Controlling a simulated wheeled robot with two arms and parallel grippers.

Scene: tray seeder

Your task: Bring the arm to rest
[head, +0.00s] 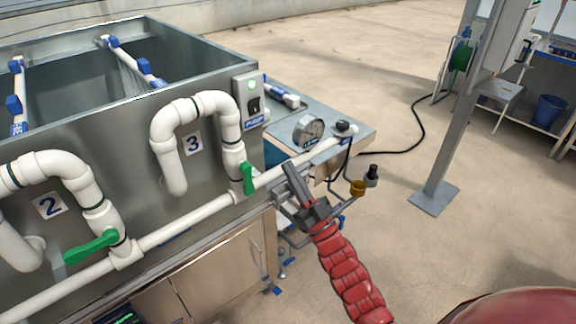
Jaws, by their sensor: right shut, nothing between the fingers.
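My right gripper (289,179) is at the end of my red-sleeved right arm (349,272), which reaches up from the bottom of the head view. The gripper is shut and holds nothing. It appears in front of the white pipe, just right of the green valve handle (248,178) below the number 3 plate; I cannot tell whether it touches the pipe. My left gripper is not in view.
A metal tank (110,122) with white pipes fills the left. A second green handle (92,246) sits by number 2. A pressure gauge (308,131) and pump switch (253,104) are near the corner. Open floor (480,235) lies right, with a steel post (455,120).

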